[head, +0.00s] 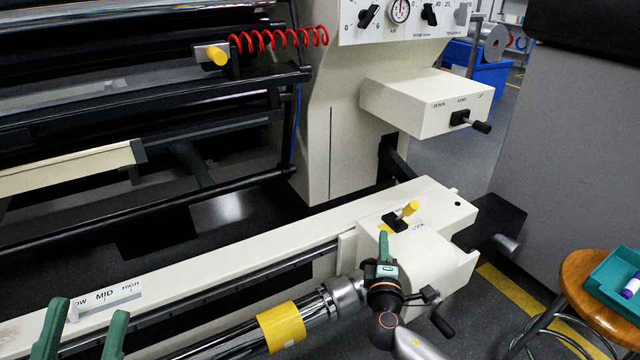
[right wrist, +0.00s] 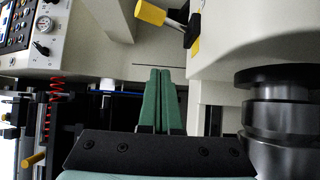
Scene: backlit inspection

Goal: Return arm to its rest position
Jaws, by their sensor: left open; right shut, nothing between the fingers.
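My right gripper (head: 384,245) is in front of the white end block (head: 440,262) of the long beam, just below a yellow-handled lever (head: 408,211) with a LOCK label. In the right wrist view its green fingers (right wrist: 159,72) are pressed together with nothing between them. The yellow lever (right wrist: 152,14) shows above the fingers there, apart from them. My left gripper (head: 88,314) is at the lower left, its two green fingers spread and empty, in front of the beam's LOW-MID-HIGH scale (head: 105,295).
A steel roller with a yellow band (head: 281,326) runs along the beam's front. A white control box (head: 428,103) with a black-knobbed lever stands behind. At right are a wooden stool (head: 600,300) with a teal tray (head: 612,283) and a grey panel (head: 570,140).

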